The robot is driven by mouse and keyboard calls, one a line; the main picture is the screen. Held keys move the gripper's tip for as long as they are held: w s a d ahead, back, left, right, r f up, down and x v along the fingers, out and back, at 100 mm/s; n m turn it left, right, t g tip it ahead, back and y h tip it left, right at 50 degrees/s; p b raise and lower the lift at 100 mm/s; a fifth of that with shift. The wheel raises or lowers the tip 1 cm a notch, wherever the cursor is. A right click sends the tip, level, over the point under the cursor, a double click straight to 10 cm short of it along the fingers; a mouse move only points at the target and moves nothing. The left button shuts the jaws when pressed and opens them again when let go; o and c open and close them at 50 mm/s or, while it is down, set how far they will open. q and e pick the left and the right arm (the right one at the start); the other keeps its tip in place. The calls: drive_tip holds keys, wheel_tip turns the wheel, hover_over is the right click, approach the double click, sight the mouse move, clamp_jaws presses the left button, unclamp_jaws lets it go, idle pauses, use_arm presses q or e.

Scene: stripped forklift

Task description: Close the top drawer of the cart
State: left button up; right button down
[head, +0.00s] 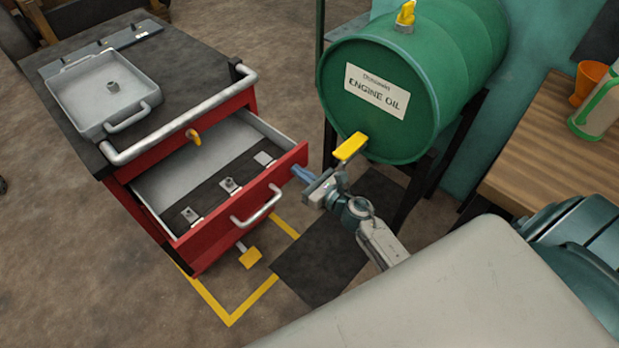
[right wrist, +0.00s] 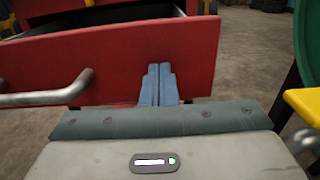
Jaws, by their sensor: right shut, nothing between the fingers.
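The red cart (head: 120,180) stands at the left in the head view. Its top drawer (head: 240,212) is pulled out, with its inside showing. The drawer front has a silver bar handle (head: 257,206); the handle also shows at the left of the right wrist view (right wrist: 50,97). My right gripper (head: 296,170) is shut and empty. Its blue fingertips (right wrist: 158,72) are in front of the red drawer front (right wrist: 115,62), right of the handle. They are at or very close to the panel; I cannot tell whether they touch. My left gripper is not in view.
A green engine oil drum (head: 400,75) with a yellow tap (head: 349,147) stands on a dark stand right of the drawer, close to my right arm. A grey tray (head: 100,92) lies on the cart top. A wooden bench (head: 540,145) is at the right.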

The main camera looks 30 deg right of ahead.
approach(255, 145)
drive_tip(key=r, duration=0.1)
drive_tip(key=s+r, duration=0.2)
drive_tip(key=shift+d, duration=0.35)
drive_tip(key=b+x, duration=0.2)
drive_tip(key=x, duration=0.5)
drive_tip(key=shift+f, duration=0.15)
drive_tip(key=b+x, duration=0.1)
drive_tip(key=x, duration=0.4)
drive_tip(key=shift+b, duration=0.4)
drive_tip(key=b+x, duration=0.2)
drive_tip(key=x, duration=0.2)
drive_tip(key=shift+w+a, duration=0.1)
drive_tip(key=shift+w, duration=0.3)
drive_tip(key=shift+w+r, duration=0.1)
drive_tip(key=shift+r, duration=0.15)
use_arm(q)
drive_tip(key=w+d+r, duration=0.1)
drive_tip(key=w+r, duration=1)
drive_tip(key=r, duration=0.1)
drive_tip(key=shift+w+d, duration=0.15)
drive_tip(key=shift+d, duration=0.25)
use_arm(e)
drive_tip(key=shift+r, duration=0.15)
